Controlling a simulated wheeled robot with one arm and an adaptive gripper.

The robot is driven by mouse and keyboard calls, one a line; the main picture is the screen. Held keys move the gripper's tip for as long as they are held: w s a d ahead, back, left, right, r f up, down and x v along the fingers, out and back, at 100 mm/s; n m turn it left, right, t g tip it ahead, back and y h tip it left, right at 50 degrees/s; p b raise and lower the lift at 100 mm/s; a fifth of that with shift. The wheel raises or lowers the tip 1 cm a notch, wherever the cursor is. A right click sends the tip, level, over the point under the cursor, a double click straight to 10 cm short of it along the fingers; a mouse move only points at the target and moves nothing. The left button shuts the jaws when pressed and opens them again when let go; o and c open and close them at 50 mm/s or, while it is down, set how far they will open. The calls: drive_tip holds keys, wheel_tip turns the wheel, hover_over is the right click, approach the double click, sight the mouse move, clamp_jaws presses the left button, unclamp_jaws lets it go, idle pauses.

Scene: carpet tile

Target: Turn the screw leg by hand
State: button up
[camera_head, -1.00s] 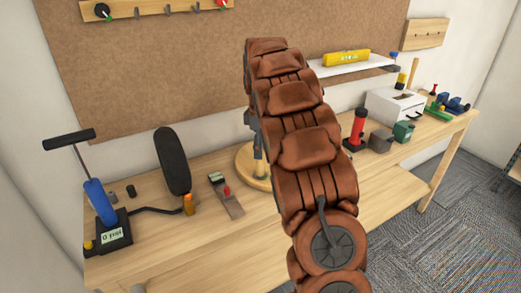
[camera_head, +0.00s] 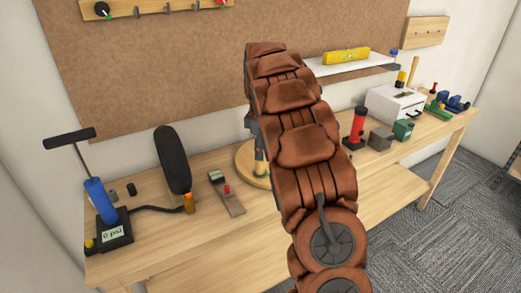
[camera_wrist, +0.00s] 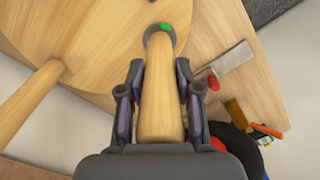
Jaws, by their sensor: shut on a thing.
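The screw leg (camera_wrist: 160,100) is a pale tapered wooden leg. In the wrist view it runs between the fingers of my gripper (camera_wrist: 158,95), which is shut on it. Its far end meets a grey metal collar with a green mark (camera_wrist: 164,34) at a round wooden disc (camera_wrist: 95,35). A second wooden leg (camera_wrist: 30,103) stands off the disc at the left. In the head view the disc (camera_head: 243,165) lies on the bench behind my arm. My arm covers most of the gripper and the leg there.
On the wooden bench (camera_head: 140,235), a blue pump (camera_head: 100,200) and a black upright piece (camera_head: 172,160) stand left of the disc. A flat tool with a red part (camera_head: 227,193) lies closer to it.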

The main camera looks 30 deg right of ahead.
clamp_jaws()
drive_tip(key=m+b, duration=0.1)
drive_tip(key=m, duration=0.2)
drive_tip(key=shift+f+m, duration=0.15)
drive_tip(key=shift+m, duration=0.15)
drive_tip(key=m+b, duration=0.2)
drive_tip(key=m, duration=0.3)
drive_tip(key=m+b, duration=0.1)
drive_tip(key=m, duration=0.4)
drive_tip(key=shift+m, duration=0.4)
drive_tip(key=m+b, duration=0.1)
drive_tip(key=m, duration=0.3)
drive_tip(key=shift+m, duration=0.4)
